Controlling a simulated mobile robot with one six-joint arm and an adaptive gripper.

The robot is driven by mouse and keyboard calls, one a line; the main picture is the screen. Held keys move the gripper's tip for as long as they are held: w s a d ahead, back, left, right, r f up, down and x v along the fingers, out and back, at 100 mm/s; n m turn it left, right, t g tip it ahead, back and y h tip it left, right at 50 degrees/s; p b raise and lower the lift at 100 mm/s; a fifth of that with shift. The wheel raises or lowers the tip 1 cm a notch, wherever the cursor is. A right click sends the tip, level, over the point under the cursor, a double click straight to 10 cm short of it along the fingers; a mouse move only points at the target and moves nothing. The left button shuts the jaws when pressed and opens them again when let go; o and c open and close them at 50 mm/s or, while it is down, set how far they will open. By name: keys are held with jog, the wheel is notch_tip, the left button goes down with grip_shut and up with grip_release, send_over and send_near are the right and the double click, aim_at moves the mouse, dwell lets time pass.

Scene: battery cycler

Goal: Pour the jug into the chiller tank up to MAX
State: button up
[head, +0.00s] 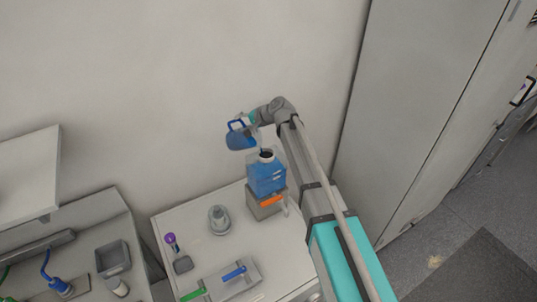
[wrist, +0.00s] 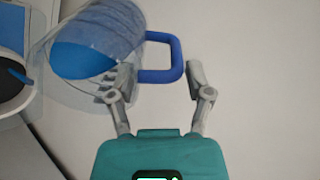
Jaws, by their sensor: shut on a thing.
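The clear jug (head: 241,139) holds blue liquid and is in the air, above and left of the tank in the head view. In the wrist view the jug (wrist: 95,45) looks tilted, and its blue handle (wrist: 178,62) lies between my fingers. My gripper (wrist: 160,80) is shut on this handle; it also shows small in the head view (head: 247,121). The chiller tank (head: 266,178) is see-through with blue liquid and a dark open neck. Part of the tank shows at the left of the wrist view (wrist: 12,112). No stream is visible, and the MAX mark is too small to read.
The tank stands on a grey unit with an orange strip (head: 271,201) on the white bench (head: 190,222). A grey round item (head: 219,220), a purple-topped item (head: 170,240) and a plate with green and blue handles (head: 222,282) stand nearby. A tall cabinet (head: 420,100) is on the right.

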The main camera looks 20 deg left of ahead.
jog(key=shift+s+r, duration=0.2)
jog(key=shift+w+f, duration=0.1)
jog(key=shift+w, duration=0.05)
jog(key=shift+w+a, duration=0.1)
jog(key=shift+a, duration=0.1)
jog(key=shift+a+r+h+p, duration=0.3)
jog(key=shift+h+p, duration=0.2)
jog(key=shift+p, duration=0.4)
jog(key=shift+a+r+h+p, duration=0.1)
jog(key=shift+a+h+p, duration=0.45)
jog(key=shift+p, duration=0.25)
jog(key=shift+w+a+f+g+h, duration=0.1)
jog(key=shift+a+f+g+h, duration=0.05)
jog(key=shift+a+f+h, duration=0.3)
jog(key=shift+a+f+g+h, duration=0.2)
jog(key=shift+f+h, duration=0.1)
jog(key=shift+f, duration=0.25)
jog(key=shift+d, duration=0.1)
jog(key=shift+f, duration=0.1)
